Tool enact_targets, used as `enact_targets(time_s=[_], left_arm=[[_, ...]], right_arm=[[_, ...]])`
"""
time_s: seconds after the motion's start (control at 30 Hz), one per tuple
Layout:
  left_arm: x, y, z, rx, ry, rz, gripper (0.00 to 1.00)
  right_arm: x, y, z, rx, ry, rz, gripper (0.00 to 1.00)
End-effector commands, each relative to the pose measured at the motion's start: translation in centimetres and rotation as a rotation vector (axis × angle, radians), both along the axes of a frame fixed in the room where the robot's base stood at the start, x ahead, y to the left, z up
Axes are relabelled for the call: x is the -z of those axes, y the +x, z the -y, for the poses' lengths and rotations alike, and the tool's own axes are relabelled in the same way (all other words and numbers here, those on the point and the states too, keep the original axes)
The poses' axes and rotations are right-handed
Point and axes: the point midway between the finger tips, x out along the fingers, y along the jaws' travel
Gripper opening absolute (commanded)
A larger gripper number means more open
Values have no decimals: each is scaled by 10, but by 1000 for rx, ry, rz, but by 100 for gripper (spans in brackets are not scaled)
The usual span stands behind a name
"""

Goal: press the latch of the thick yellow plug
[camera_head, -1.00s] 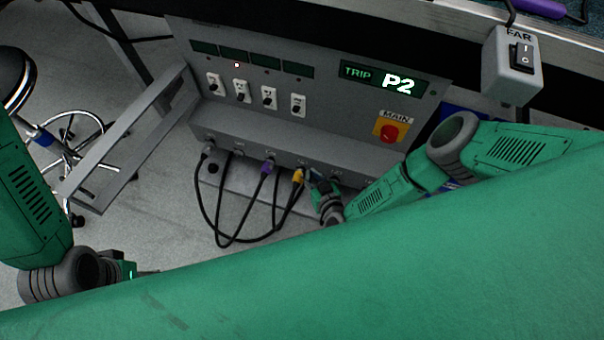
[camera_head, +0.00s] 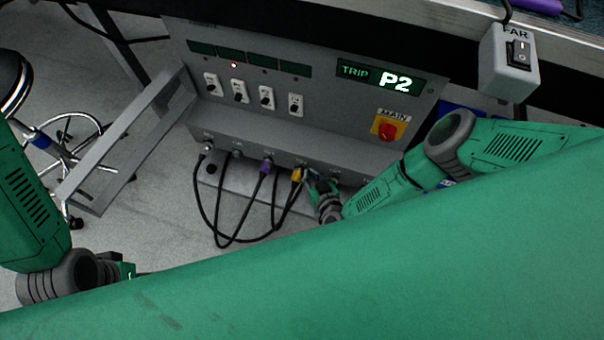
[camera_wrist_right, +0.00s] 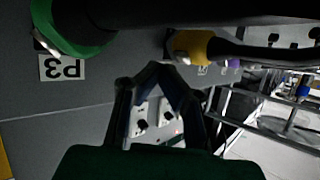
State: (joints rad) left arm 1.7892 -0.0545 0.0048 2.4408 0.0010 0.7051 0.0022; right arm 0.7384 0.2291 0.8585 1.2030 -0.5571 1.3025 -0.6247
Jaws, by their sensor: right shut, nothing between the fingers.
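The thick yellow plug (camera_head: 297,175) sits in the sloped lower ledge of the grey panel, with a black cable hanging from it. In the right wrist view the yellow plug (camera_wrist_right: 190,46) is at the top, with its black cable running right. My right gripper (camera_head: 311,179) is just right of the plug; whether it touches the plug cannot be told. In the wrist view the right fingertips (camera_wrist_right: 155,70) meet, empty, a little below and left of the plug. The latch is not clear. My left gripper (camera_head: 125,270) is at the lower left, mostly hidden by my green body.
A purple plug (camera_head: 265,167) and other dark plugs with looping cables sit left of the yellow one. Toggle switches (camera_head: 240,92) and a red MAIN knob (camera_head: 388,130) are above. The display (camera_head: 380,78) reads TRIP P2. A green-ringed part (camera_wrist_right: 80,35) is beside a P3 label.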

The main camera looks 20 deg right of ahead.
Motion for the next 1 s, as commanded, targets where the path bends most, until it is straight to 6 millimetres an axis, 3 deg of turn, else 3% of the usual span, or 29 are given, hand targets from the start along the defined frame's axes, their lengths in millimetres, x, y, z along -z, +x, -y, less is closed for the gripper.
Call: enact_targets(time_s=[1.0], left_arm=[[0, 0, 0, 0, 0, 0, 61]], right_arm=[[7, 4, -9, 0, 0, -1, 0]])
